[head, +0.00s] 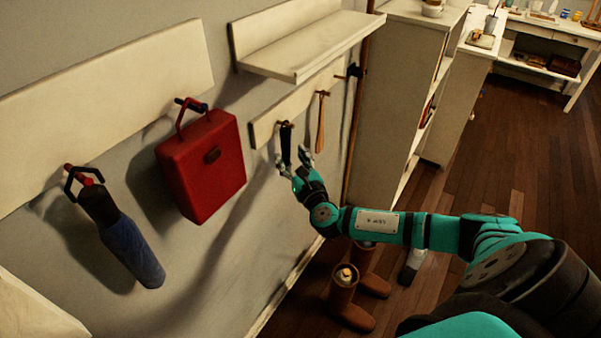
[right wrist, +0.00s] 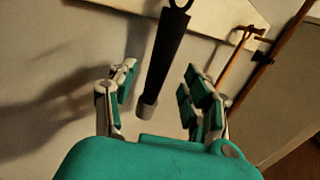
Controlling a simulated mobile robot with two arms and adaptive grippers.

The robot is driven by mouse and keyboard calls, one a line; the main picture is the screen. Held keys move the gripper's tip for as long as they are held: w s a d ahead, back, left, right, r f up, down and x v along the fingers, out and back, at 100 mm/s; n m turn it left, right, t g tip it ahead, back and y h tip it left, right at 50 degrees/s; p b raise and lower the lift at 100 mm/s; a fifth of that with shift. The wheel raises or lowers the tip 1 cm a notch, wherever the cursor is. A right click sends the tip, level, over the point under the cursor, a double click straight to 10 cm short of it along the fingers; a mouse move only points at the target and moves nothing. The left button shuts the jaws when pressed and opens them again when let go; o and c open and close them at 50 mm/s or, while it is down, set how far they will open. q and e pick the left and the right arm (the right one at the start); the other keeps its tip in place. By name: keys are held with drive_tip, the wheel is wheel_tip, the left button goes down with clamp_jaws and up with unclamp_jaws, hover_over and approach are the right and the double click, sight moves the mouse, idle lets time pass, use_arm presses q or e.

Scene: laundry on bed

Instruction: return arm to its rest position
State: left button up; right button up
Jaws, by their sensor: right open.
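My right gripper (head: 292,163) is at the wall in the middle of the head view, its arm reaching in from the lower right. Its fingers (right wrist: 158,98) are open and apart in the right wrist view. A black shoehorn-like item (head: 286,145) hangs from a peg on the wall rail. In the right wrist view this black item (right wrist: 167,52) hangs in line with the space between the fingers, and its pale lower tip shows; I cannot tell whether it touches them. My left gripper is not in view.
A shelf (head: 310,50) juts out above. Brown boots (head: 347,300) stand on the floor below. A white cabinet (head: 405,75) stands at right.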

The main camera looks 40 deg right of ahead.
drive_tip(key=v, duration=0.9)
drive_tip(key=s+d+f+m+g, duration=0.1)
drive_tip(key=s+f+m+g, duration=0.3)
drive_tip(key=f, duration=0.7)
drive_tip(key=s+d+f+m+g, duration=0.25)
drive_tip(key=f+m, duration=0.25)
drive_tip(key=f, duration=0.5)
drive_tip(key=s+d+f+m+g, duration=0.1)
drive_tip(key=s+f+m+g, duration=0.3)
drive_tip(key=f, duration=0.7)
drive_tip(key=s+a+f+m+g+y, duration=0.1)
drive_tip(key=s+a+f+m+g, duration=0.3)
drive_tip(key=s+f+m, duration=0.75)
drive_tip(key=s+a+f+m+g+y, duration=0.1)
drive_tip(key=s+a+f+m, duration=0.2)
drive_tip(key=s, duration=0.8)
drive_tip(key=s+a+f+m+g+y, duration=0.1)
drive_tip(key=s+a+f+m, duration=0.2)
drive_tip(key=s+a+f, duration=0.2)
drive_tip(key=s+a, duration=0.3)
drive_tip(key=s, duration=0.3)
drive_tip(key=shift+f+m+y, duration=0.25)
drive_tip(key=shift+m+y, duration=0.1)
drive_tip(key=shift+y, duration=0.05)
